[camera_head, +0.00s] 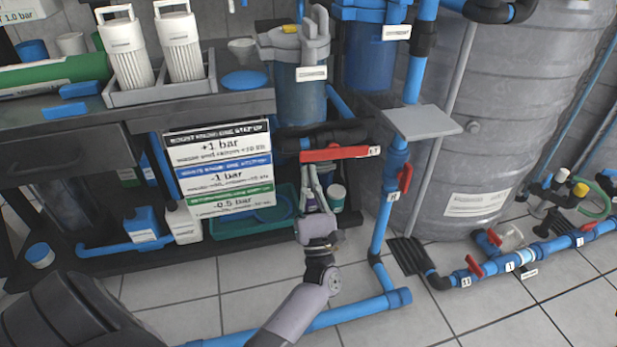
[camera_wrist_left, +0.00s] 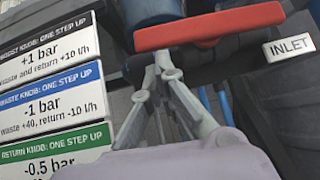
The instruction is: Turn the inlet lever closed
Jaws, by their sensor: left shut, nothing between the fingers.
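The red inlet lever (camera_head: 335,153) lies roughly level in front of a dark horizontal pipe below the filter housing. It fills the top of the left wrist view (camera_wrist_left: 210,27), with a white INLET label (camera_wrist_left: 288,46) just right of it. My left gripper (camera_head: 308,172) points up at the lever's left half from below. In the left wrist view its fingertips (camera_wrist_left: 166,72) are together and empty, just under the lever's lower edge. I cannot tell whether they touch it. My right gripper is not in view.
A sign with pressure steps (camera_head: 218,170) hangs close left of my gripper. A blue vertical pipe (camera_head: 382,225) with another red lever (camera_head: 405,177) stands to the right, under a grey plate (camera_head: 422,122). A large grey tank (camera_head: 520,110) stands behind. Tiled floor lies in front.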

